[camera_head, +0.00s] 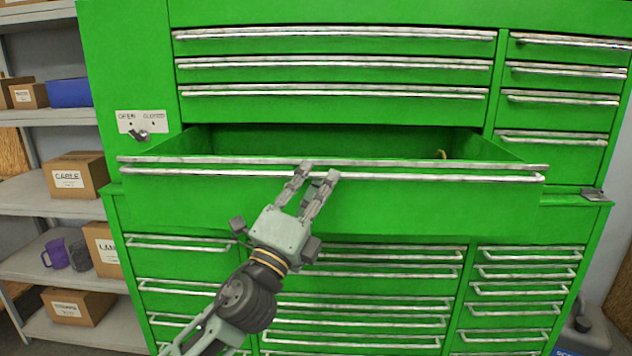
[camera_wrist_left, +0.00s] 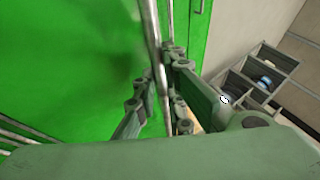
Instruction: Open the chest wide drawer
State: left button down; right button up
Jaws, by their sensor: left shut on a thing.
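The green tool chest (camera_head: 140,60) fills the middle of the head view. Its wide drawer (camera_head: 400,205) is pulled well out, and its open inside shows behind the front. A small yellowish thing (camera_head: 441,154) lies in it at the right. A long metal handle (camera_head: 430,178) runs along the drawer's front. My left gripper (camera_head: 318,174) is shut on this handle near its middle. In the left wrist view the fingers (camera_wrist_left: 160,75) sit around the handle bar (camera_wrist_left: 153,40). My right gripper is not in view.
Shelves at the left hold cardboard boxes (camera_head: 75,175), a blue bin (camera_head: 70,92) and a purple mug (camera_head: 56,254). Several other drawers (camera_head: 335,45) above and below are closed. A grey container (camera_head: 585,330) stands at the lower right.

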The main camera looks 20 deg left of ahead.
pick_arm(q)
jog(key=c, duration=1.8)
grip_release()
jog(key=shift+w+a+f, duration=0.1)
jog(key=shift+c, duration=0.2)
jog(key=v, duration=1.2)
